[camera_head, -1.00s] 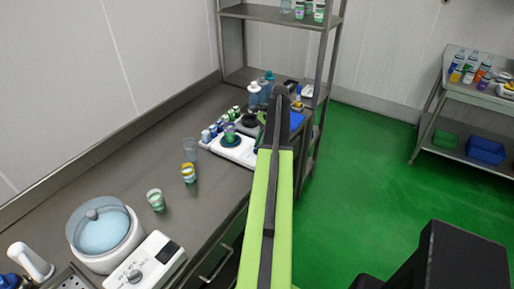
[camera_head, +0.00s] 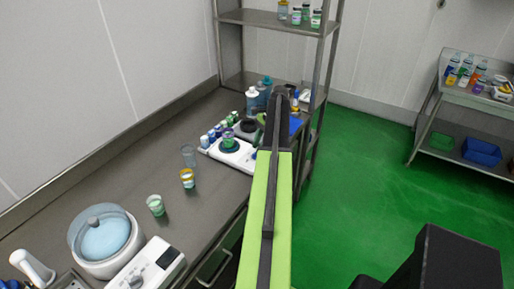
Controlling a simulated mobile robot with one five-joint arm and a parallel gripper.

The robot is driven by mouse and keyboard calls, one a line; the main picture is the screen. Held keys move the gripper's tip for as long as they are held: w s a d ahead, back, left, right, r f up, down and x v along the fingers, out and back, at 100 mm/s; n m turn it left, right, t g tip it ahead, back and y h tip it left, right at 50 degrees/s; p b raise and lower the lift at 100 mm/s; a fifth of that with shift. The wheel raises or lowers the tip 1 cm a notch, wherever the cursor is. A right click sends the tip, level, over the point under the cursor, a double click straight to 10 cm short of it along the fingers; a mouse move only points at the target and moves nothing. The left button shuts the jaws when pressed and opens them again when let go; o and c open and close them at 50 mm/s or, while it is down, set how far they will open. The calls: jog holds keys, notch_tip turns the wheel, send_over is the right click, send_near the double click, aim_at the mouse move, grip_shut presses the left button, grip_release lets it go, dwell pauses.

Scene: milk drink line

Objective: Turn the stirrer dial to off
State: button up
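A flat white unit (camera_head: 236,158) with dark round plates stands on the far part of the steel counter; it looks like the stirrer. Nearer, a white control box (camera_head: 158,265) with a dark display and a round knob (camera_head: 135,281) stands beside a white lidded bowl (camera_head: 101,244). My dark gripper (camera_head: 284,91) is at the far end of my green arm; its fingers are not distinguishable.
A clear glass (camera_head: 188,155), a yellow-rimmed cup (camera_head: 187,179) and a green cup (camera_head: 156,205) stand along the counter (camera_head: 130,165). Bottles (camera_head: 252,99) stand behind the white unit. A shelf rack (camera_head: 325,75) rises beyond.

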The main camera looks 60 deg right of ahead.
jog(key=p+v, duration=1.2)
jog(key=v, duration=0.3)
jog(key=shift+r+p, duration=0.15)
jog(key=shift+p, duration=0.25)
jog(key=shift+w, duration=0.1)
